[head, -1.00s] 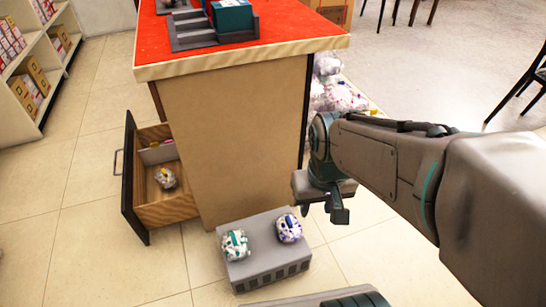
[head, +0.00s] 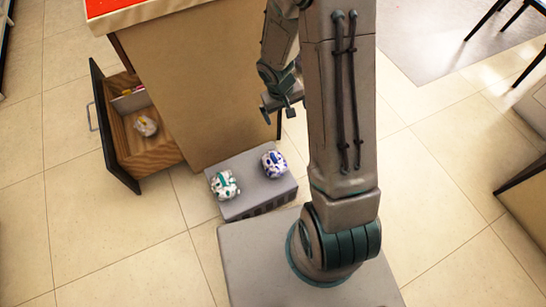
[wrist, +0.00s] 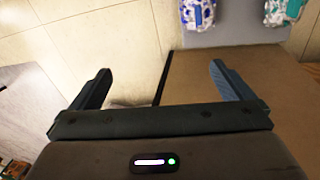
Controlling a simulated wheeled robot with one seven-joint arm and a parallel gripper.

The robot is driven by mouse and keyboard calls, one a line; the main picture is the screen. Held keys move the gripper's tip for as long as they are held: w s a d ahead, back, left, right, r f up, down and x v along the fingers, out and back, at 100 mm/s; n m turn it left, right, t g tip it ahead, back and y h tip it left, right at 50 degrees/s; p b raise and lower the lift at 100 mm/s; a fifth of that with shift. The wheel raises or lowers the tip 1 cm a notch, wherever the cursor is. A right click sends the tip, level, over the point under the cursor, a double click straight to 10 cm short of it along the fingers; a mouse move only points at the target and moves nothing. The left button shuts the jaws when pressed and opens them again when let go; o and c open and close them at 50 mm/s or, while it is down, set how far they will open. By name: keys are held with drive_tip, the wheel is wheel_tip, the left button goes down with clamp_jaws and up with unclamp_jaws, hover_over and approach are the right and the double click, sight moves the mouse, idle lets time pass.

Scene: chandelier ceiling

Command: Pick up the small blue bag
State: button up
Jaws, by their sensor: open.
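The small blue bag (head: 273,164), white with blue-purple print, lies on the right part of a low grey box on the floor. In the wrist view the blue bag (wrist: 197,13) shows at the top edge, partly cut off. My gripper (head: 281,108) is above and behind the box, beside the counter's corner, apart from the bag. In the wrist view my gripper (wrist: 160,85) has its two fingers wide apart with nothing between them.
A green-and-white bag (head: 224,185) lies left of the blue one on the grey box (head: 245,205). An open drawer (head: 125,150) holding another bag juts from the wooden counter (head: 200,90).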

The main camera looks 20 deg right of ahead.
wheel_tip(320, 180, down, 9)
drive_tip(key=a+y+p, duration=0.1)
drive_tip(key=a+p, duration=0.1)
drive_tip(key=n+g+y, duration=0.1)
hover_over(274, 159)
wheel_tip(274, 159, down, 8)
drive_tip(key=shift+r, duration=0.1)
wheel_tip(274, 159, down, 8)
drive_tip(key=b, duration=0.2)
drive_tip(key=shift+r+b, duration=0.15)
drive_tip(key=shift+b, duration=0.2)
drive_tip(key=shift+w+d+f+b, duration=0.15)
drive_tip(key=shift+f+b, duration=0.55)
drive_tip(key=shift+f, duration=0.85)
drive_tip(key=shift+w+a+f+b, duration=0.15)
drive_tip(key=shift+f+b, duration=0.55)
drive_tip(key=shift+f, duration=0.8)
drive_tip(key=shift+d, duration=0.1)
drive_tip(key=shift+r, duration=0.1)
drive_tip(key=c, duration=0.9)
